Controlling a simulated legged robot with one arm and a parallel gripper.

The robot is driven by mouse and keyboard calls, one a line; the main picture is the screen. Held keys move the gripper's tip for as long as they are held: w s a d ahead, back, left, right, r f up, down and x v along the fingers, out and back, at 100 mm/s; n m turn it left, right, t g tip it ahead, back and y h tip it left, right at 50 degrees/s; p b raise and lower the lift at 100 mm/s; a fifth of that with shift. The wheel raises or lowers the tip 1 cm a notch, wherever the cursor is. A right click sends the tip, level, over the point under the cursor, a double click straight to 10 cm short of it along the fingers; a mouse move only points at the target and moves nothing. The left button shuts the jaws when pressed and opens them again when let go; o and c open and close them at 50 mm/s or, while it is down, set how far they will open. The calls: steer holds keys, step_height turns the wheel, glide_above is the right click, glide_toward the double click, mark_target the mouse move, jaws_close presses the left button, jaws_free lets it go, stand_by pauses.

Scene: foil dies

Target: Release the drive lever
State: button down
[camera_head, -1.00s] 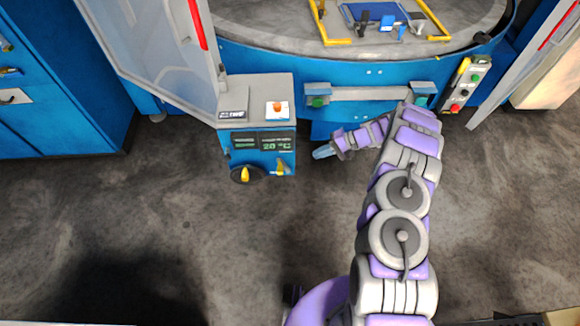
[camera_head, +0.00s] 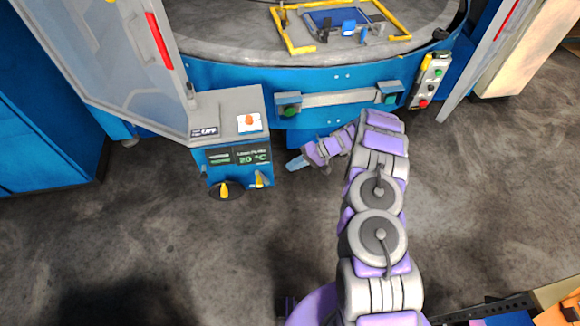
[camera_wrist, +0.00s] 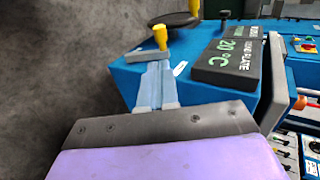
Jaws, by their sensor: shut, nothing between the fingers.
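A blue control box (camera_head: 237,165) stands at the centre left in the head view. On its front are a yellow-tipped lever (camera_head: 260,180) at the right and a yellow handle (camera_head: 224,190) on a dark round disc at the left. I cannot tell which is the drive lever. My gripper (camera_head: 294,164) is to the right of the box, shut and empty. In the wrist view the fingers (camera_wrist: 157,85) point at the yellow-tipped lever (camera_wrist: 160,38), just beyond the fingertips. I cannot tell whether they touch. The handle on the dark disc (camera_wrist: 194,6) is farther off.
A display (camera_wrist: 228,54) reading 20 °C is right of the fingers in the wrist view. An orange-red button (camera_head: 249,120) tops the box. A round blue machine (camera_head: 330,75) with a grey bar stands behind, with a button panel (camera_head: 428,80) at its right. The floor in front is clear.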

steer(key=b+x, duration=0.2)
steer(key=x, duration=0.9)
steer(key=shift+a+f, duration=0.15)
steer(key=shift+a, duration=0.1)
